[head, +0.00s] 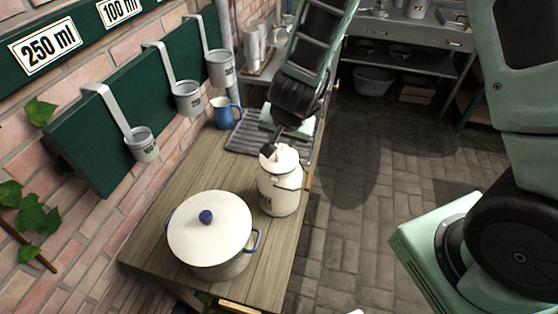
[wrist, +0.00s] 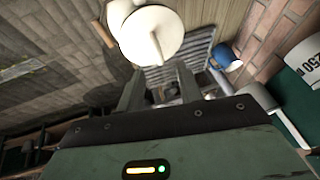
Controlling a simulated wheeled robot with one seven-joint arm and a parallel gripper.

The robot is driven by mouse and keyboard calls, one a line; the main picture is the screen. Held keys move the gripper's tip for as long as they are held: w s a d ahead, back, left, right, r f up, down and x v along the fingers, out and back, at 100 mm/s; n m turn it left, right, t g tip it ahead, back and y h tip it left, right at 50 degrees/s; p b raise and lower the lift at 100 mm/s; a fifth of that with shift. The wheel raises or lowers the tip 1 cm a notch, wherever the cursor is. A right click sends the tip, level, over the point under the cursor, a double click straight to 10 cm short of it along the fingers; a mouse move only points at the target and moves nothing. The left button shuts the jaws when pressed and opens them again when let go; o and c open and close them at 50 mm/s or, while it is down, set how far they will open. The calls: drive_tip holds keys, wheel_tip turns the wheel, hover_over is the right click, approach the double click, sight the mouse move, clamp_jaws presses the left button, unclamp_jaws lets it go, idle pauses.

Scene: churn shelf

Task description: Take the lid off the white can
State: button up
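The white can (head: 279,195) stands upright on the wooden bench, with a wire handle at its side. Its pale lid (head: 286,162) sits on top; the lid (wrist: 139,22) also shows in the wrist view as a round disc with a thin upright grip (wrist: 157,47). My gripper (head: 268,150) is just above the lid in the head view and hides part of it. In the wrist view my gripper (wrist: 156,78) has its two fingers apart, with nothing held between them. The grip lies near the gap between the fingertips; whether it is between them I cannot tell.
A large white pot (head: 210,240) with a blue knob stands in front of the can on the bench (head: 150,225). Behind are a grey ribbed mat (head: 245,138) and a blue jug (head: 226,112). Measuring cups (head: 187,98) hang along the left wall.

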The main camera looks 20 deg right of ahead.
sight(279, 147)
drive_tip(key=shift+x, duration=2.55)
drive_tip(key=shift+s, duration=0.1)
clamp_jaws()
